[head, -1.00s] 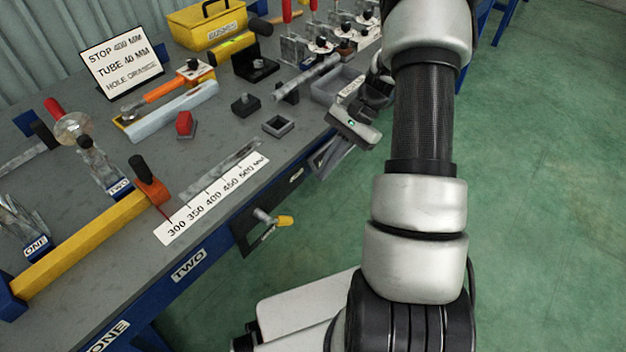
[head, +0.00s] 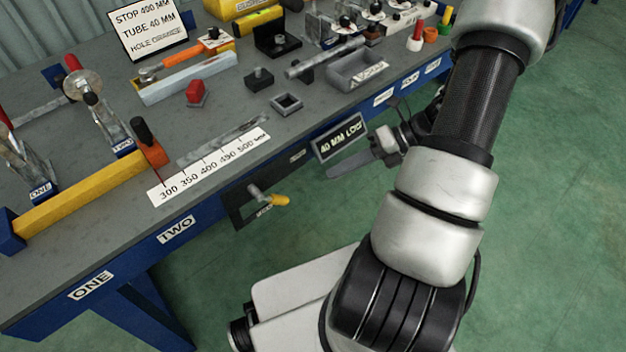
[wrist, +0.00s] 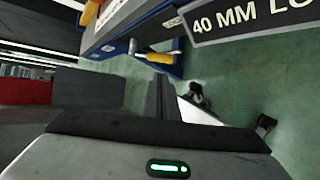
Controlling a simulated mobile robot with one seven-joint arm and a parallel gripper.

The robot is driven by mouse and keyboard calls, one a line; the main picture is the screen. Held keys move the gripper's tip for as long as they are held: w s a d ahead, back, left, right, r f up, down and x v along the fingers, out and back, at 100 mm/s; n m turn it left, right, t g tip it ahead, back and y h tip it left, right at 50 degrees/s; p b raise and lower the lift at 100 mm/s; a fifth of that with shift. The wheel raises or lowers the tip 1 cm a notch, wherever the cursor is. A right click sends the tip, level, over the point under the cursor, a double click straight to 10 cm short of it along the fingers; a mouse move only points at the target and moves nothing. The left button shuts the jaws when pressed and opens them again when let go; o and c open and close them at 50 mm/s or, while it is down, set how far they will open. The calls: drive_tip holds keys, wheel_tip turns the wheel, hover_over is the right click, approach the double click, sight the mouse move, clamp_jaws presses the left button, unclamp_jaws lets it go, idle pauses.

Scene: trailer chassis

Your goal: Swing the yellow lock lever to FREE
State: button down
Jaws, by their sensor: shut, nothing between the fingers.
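The yellow lock lever (head: 279,200) sticks out on a grey shaft from a dark plate (head: 240,212) on the bench's front side, below the steel scale. Its yellow grip points right in the head view. A small label by it is too small to read. The lever also shows in the wrist view (wrist: 160,58), top centre. My gripper (head: 334,172) is in front of the bench, to the right of the lever and apart from it, beneath the "40 MM LOCK" sign (head: 339,138). Its fingers (wrist: 163,98) are shut and empty, pointing toward the lever side.
The sign hangs on the bench front close above my gripper. Green floor (head: 540,200) is clear to the right.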

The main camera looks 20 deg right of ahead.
sight(283, 203)
drive_tip(key=b+x, duration=0.3)
drive_tip(key=x, duration=1)
drive_tip(key=shift+a+f+b, duration=0.1)
drive_tip(key=shift+a+b, duration=0.05)
drive_tip(key=shift+b, duration=0.2)
drive_tip(key=shift+s+a+f+m+y+p, duration=0.15)
drive_tip(key=shift+a+f+m+y, duration=0.1)
drive_tip(key=shift+f+y, duration=0.35)
drive_tip(key=shift+s+a+f+m+y+p, duration=0.15)
drive_tip(key=shift+a+f+y, duration=0.2)
drive_tip(key=shift+y, duration=0.45)
drive_tip(key=shift+s+a+f+p, duration=0.15)
drive_tip(key=shift+a+f+p, duration=0.25)
drive_tip(key=shift+a+f, duration=0.35)
drive_tip(key=shift+f, duration=0.1)
drive_tip(key=shift+s+d, duration=0.1)
